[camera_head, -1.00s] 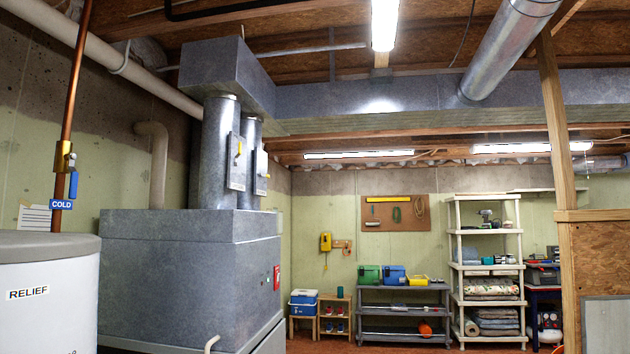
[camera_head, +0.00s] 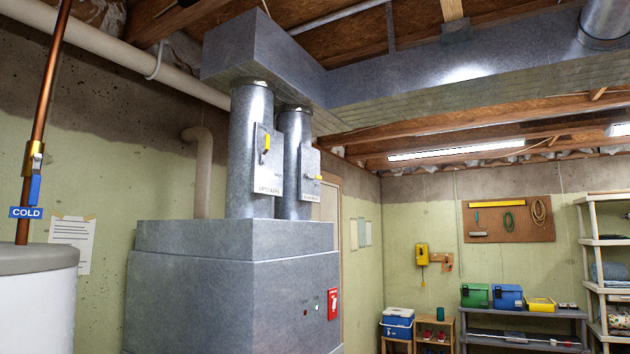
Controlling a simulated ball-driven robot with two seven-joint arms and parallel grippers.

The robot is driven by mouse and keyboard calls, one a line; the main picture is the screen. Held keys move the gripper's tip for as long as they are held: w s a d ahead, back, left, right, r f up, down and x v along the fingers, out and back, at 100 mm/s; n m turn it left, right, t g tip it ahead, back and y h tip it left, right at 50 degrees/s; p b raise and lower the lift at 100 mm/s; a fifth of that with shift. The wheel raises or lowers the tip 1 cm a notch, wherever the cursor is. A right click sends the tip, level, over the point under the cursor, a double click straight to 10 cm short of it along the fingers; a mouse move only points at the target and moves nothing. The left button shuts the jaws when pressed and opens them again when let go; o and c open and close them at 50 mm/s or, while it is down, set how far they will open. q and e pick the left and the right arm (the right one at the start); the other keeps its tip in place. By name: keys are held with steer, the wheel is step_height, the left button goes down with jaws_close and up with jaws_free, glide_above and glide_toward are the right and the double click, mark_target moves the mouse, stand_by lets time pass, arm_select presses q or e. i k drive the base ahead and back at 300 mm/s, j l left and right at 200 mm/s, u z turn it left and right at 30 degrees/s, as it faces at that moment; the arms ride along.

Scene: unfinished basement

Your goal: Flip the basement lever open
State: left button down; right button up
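Two round metal ducts rise from the grey furnace cabinet (camera_head: 215,265), each with a pale damper plate and a yellow lever. On the nearer plate (camera_head: 268,170), the yellow lever (camera_head: 266,144) stands about upright; its label seems to read "UPSTAIRS". On the farther plate (camera_head: 309,170), seen more edge-on, the yellow lever (camera_head: 319,178) sticks out roughly level. The label below it is too small to read surely, so I cannot confirm that it is the basement lever. Neither of my grippers shows in the head view.
A white tank (camera_head: 38,300) stands at the lower left, with a copper pipe and a blue valve handle (camera_head: 34,190) above it. A red switch plate (camera_head: 333,304) is on the cabinet. A grey shelf (camera_head: 520,340) and a wooden stand are at the back right.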

mark_target(307, 175)
steer(key=i+l, duration=0.3)
steer(key=i, duration=0.2)
steer(key=i+l+z, duration=0.1)
steer(key=i+l, duration=0.15)
steer(key=i, duration=0.25)
steer(key=i+l, duration=0.25)
steer(key=i, duration=0.25)
steer(key=i+l+z, duration=0.1)
steer(key=i+l, duration=0.15)
steer(key=i, duration=0.3)
steer(key=i+l, duration=0.2)
steer(key=i, duration=0.3)
steer(key=l+z, duration=0.05)
